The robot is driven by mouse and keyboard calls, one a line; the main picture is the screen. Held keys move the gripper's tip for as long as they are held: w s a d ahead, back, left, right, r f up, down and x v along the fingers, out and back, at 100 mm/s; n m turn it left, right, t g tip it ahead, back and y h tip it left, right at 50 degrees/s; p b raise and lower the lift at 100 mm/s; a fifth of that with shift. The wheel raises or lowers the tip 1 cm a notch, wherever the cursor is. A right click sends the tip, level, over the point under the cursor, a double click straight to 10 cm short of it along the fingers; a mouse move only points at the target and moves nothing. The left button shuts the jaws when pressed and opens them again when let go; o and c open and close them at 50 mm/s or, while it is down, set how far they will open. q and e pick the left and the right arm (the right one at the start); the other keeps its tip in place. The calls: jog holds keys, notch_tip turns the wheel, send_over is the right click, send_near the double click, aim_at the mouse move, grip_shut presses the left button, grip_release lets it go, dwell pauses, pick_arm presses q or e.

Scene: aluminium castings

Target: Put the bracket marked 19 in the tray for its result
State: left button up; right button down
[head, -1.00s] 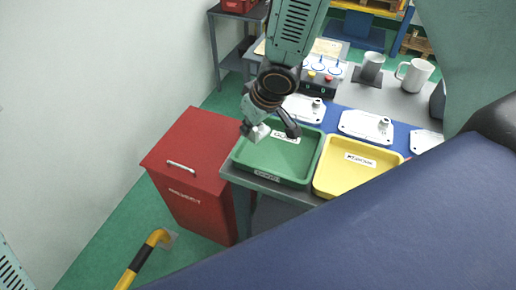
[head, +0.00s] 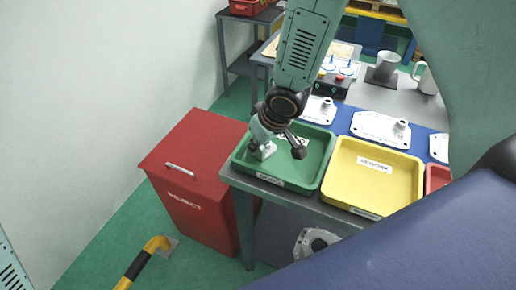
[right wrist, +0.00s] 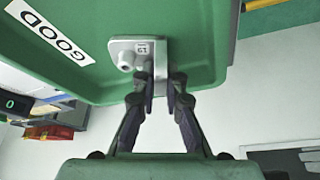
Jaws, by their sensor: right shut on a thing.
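I cannot tell whether the bracket touches the tray floor. My left gripper is out of view.
A yellow tray (head: 345,175) stands right of the green one, with part of a red tray (head: 436,180) beyond. A red reject bin (head: 185,160) stands left of the table. Pale castings (head: 380,130) lie on a blue mat behind the trays.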

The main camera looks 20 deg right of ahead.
jog(key=shift+s+a+r, duration=0.25)
jog(key=shift+s+a, duration=0.2)
jog(key=shift+a+f, duration=0.1)
jog(key=shift+f, duration=0.15)
jog(key=c, duration=1.6)
grip_release()
jog(key=shift+w+d+f, duration=0.2)
jog(key=shift+w+d, duration=0.15)
jog(key=shift+d, duration=0.05)
jog(key=shift+c, duration=0.2)
jog(key=shift+o, duration=1.1)
jog(key=shift+s+a+r, duration=0.25)
jog(key=shift+s+a, duration=0.05)
jog(key=shift+w+d+r, duration=0.15)
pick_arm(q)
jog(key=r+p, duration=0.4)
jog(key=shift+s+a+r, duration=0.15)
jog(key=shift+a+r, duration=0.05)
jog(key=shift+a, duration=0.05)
pick_arm(e)
jog(key=v, duration=1.2)
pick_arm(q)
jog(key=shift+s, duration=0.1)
pick_arm(e)
jog(key=shift+r, duration=0.1)
